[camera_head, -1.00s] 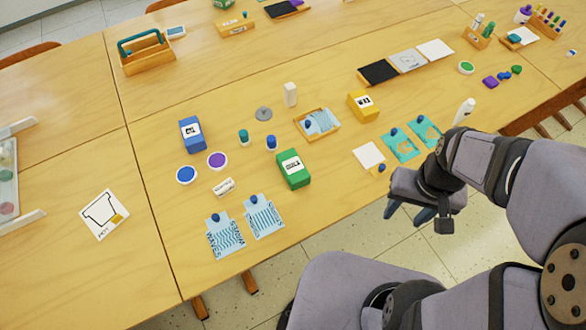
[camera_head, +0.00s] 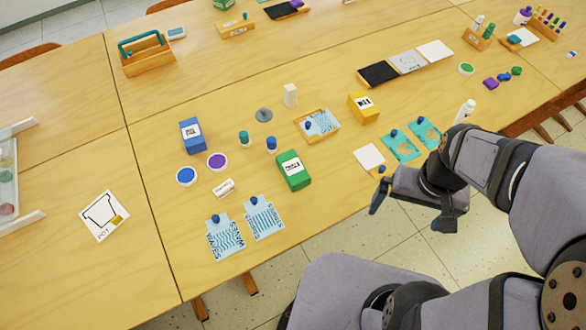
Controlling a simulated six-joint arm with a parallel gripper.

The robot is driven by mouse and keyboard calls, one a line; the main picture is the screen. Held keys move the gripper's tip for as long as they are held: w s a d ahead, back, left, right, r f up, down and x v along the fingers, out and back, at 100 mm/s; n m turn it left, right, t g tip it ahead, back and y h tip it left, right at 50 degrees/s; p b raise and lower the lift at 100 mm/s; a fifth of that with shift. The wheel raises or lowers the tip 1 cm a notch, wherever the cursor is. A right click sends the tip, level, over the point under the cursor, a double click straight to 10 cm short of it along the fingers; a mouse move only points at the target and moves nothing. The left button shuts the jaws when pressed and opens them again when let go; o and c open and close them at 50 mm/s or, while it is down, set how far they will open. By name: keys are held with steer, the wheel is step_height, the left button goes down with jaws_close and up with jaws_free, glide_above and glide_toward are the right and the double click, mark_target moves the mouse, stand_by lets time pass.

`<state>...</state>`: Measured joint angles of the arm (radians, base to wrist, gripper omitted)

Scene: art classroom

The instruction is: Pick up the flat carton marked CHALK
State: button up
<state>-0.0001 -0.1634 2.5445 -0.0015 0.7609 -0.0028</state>
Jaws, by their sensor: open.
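Three cartons with white labels lie on the near table: a green one (camera_head: 294,170) at the near middle, a blue one (camera_head: 192,136) to its left and a yellow one (camera_head: 363,107) to its right. The label print is too small for me to tell which reads CHALK. My gripper (camera_head: 410,208) is open and empty, just off the table's near edge at the right, well to the right of the green carton and apart from all cartons.
A white sheet (camera_head: 369,157), teal cards (camera_head: 401,146) and a white bottle (camera_head: 464,111) lie near my gripper. A small wooden tray (camera_head: 317,125) is behind the green carton.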

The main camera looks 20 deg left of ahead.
steer(key=w+a+r+n+t+h+b, duration=0.1)
steer(key=w+a+r+n+h+b, duration=0.2)
steer(key=w+a+n, duration=0.45)
steer(key=w+a+n+t+h+b, duration=0.1)
steer(key=w+a+n+h+b, duration=0.3)
steer(key=a+n, duration=0.5)
steer(key=s+a+n+t+h+b, duration=0.25)
steer(key=a+n+t, duration=0.6)
steer(key=a, duration=0.85)
steer(key=n+g, duration=0.1)
steer(key=n, duration=0.1)
glide_toward(293, 168)
steer(key=w+f, duration=0.1)
steer(key=w+d+f, duration=0.1)
steer(key=shift+w+d+f+p, duration=0.15)
steer(key=shift+f+p, duration=0.15)
steer(key=shift+f, duration=0.05)
steer(key=shift+h, duration=0.25)
steer(key=shift+r+p+x, duration=0.1)
steer(key=shift+p+x, duration=0.65)
steer(key=shift+x, duration=0.95)
steer(key=shift+r+p+x, duration=0.15)
steer(key=shift+p+x, duration=0.55)
steer(key=shift+x, duration=1.05)
steer(key=shift+w+d+f, duration=0.15)
steer(key=shift+w+d, duration=0.05)
